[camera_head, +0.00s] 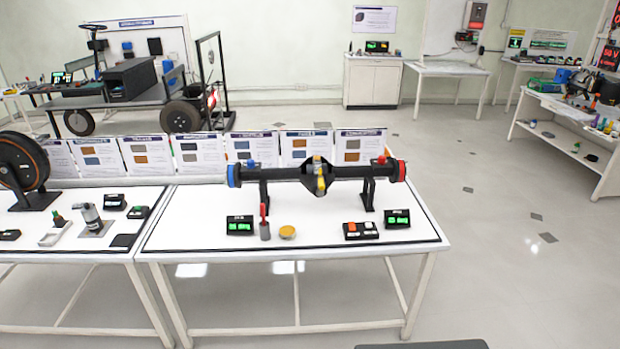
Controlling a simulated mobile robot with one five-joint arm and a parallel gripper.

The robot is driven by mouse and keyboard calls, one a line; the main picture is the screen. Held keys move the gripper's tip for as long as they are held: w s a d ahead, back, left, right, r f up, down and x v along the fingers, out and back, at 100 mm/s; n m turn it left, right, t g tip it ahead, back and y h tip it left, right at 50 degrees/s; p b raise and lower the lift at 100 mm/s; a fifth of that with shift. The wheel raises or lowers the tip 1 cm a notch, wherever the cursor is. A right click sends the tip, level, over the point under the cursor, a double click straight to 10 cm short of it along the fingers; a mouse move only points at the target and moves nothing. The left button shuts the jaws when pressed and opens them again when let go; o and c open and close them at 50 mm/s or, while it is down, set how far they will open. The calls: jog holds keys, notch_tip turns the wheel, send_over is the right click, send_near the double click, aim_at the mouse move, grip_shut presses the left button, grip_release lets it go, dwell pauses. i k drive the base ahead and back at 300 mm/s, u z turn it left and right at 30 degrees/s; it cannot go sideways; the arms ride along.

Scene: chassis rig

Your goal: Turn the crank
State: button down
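No part is plainly recognisable as the crank from this distance. On the near white table, a black axle-like rig (284,173) lies across two black stands, with a blue left end (233,175) and a red right end (401,171). A yellow part (320,184) sits in the open hub at its middle. In front stands a small grey piece with an upright red handle (264,211), next to a flat yellow disc (287,232). My gripper is not in view.
Small green displays (240,226) and a box with red and white buttons (361,230) stand along the table's front. A left table holds a large black wheel (22,161). A wheeled chassis (137,78) stands behind. The floor (480,260) at right is clear.

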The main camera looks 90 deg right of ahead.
aim_at(320, 192)
jog(key=k, duration=1.4)
jog(key=z, duration=1.15)
jog(key=i, duration=1)
jog(key=u, duration=0.05)
